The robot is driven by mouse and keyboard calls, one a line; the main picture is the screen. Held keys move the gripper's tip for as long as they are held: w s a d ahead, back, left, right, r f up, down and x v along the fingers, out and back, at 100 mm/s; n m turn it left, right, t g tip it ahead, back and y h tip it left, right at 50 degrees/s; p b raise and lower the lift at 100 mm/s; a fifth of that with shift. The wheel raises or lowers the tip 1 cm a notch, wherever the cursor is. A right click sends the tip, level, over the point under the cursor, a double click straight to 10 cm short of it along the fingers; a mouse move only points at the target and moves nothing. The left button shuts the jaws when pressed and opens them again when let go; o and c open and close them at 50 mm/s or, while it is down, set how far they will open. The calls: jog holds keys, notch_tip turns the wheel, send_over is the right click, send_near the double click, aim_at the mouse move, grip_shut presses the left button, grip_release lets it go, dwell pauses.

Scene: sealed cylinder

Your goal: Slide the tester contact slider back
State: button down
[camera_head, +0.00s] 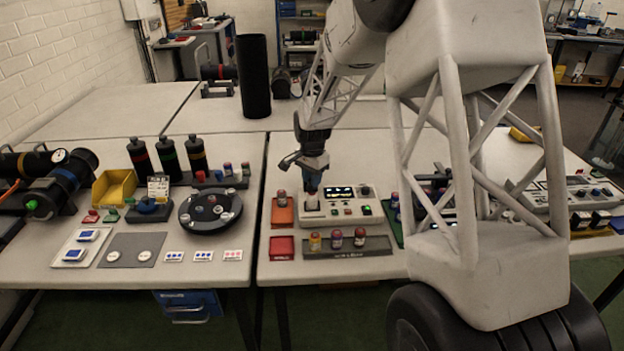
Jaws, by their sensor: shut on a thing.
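The tester (345,216) is a pale box with a lit dark display, a knob and coloured buttons, on the right-hand table. My gripper (312,188) points down over the tester's left end. It is shut on the tester contact slider, a small part at that end. The fingertips and the slider are small here, and the gripper covers most of the slider, so its exact position along its travel cannot be told.
An orange tray (283,217) holding a small cell is close left of the tester. A red tray (282,249) and a dark rack (375,246) with three small cells are in front. A tall black cylinder (253,77) stands behind. My arm hides part of the right side.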

jog(key=w, duration=0.5)
jog(key=shift+w+r, duration=0.1)
jog(key=shift+w, duration=0.35)
jog(key=c, duration=0.9)
grip_release()
jog(key=shift+c, duration=0.2)
notch_tip(320, 180, up, 8)
